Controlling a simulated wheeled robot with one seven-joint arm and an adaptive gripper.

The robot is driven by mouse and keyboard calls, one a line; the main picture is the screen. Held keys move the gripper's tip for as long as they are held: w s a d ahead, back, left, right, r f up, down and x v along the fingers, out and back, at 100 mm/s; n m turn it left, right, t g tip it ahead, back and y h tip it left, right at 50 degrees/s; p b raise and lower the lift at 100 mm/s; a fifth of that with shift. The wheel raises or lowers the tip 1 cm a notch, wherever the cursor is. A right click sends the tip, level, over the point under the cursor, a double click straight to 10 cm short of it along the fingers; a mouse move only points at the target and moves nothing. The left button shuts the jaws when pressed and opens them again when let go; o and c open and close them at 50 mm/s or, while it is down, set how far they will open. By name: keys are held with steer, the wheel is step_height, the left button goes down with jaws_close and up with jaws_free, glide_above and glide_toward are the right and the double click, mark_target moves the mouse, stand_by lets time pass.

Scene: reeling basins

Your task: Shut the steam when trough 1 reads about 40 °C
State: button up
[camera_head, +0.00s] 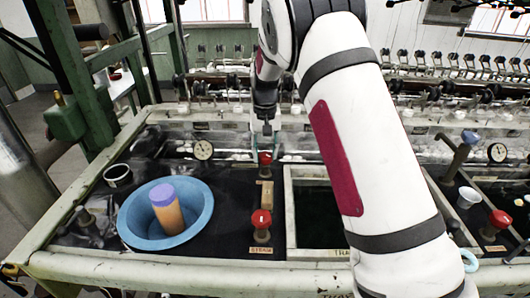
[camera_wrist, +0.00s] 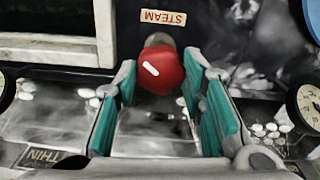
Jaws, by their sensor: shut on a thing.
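My gripper (camera_head: 267,128) points down at the far red valve knob (camera_head: 265,157), left of the sunken trough (camera_head: 290,215). In the wrist view, the teal pads stand on both sides of this red knob (camera_wrist: 161,71), which has a white mark on top. A label reading STEAM (camera_wrist: 163,17) lies beside it, upside down. My gripper is shut on the knob. A round dial gauge (camera_head: 203,150) stands to the left, and it also shows at the right edge of the wrist view (camera_wrist: 309,104). Its reading is too small to tell.
A second red knob (camera_head: 261,219) stands nearer, with a label below it. A blue basin (camera_head: 128,218) holds an orange cylinder with a purple top (camera_head: 167,212). Another dial (camera_head: 497,152) and red knob (camera_head: 499,219) are at the right. Reeling machinery lines the back.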

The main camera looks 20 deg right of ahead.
mark_target(265, 155)
steer(key=shift+m, duration=0.7)
steer(key=o, duration=1.1)
steer(key=shift+o, duration=0.2)
step_height(265, 155, up, 12)
